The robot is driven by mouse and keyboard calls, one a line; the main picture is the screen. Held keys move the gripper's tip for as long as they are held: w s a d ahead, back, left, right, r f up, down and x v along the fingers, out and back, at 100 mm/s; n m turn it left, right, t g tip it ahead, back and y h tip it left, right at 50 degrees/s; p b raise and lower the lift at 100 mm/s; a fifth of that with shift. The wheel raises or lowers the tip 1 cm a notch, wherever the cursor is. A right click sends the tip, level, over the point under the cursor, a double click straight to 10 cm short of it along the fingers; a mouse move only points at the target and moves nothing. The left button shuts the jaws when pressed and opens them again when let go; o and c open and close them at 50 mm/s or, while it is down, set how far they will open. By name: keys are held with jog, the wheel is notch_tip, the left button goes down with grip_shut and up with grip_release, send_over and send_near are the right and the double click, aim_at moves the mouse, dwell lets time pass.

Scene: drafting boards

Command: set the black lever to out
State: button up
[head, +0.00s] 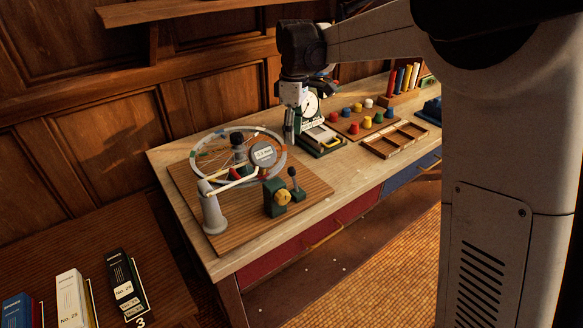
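The lever looks close to upright; any position labels are too small to read. My gripper (289,137) points down above the table, behind the lever and close to the right rim of a spoked wheel. It is apart from the lever. Its fingers are small and partly merge with the dark device behind, so I cannot tell whether they are open.
The spoked wheel (203,144), a round gauge (263,154) and a grey post (213,214) crowd the board. A dial device (322,136), colored pegs on a board (354,129) and a wooden tray (388,151) stand to the right. The table's front edge lies near the lever.

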aim_at(292, 168)
jog(key=f, duration=1.3)
jog(key=shift+s+a+f, duration=0.15)
jog(key=shift+s+f, duration=0.05)
jog(key=shift+s, duration=0.2)
jog(key=shift+c, duration=0.3)
grip_shut()
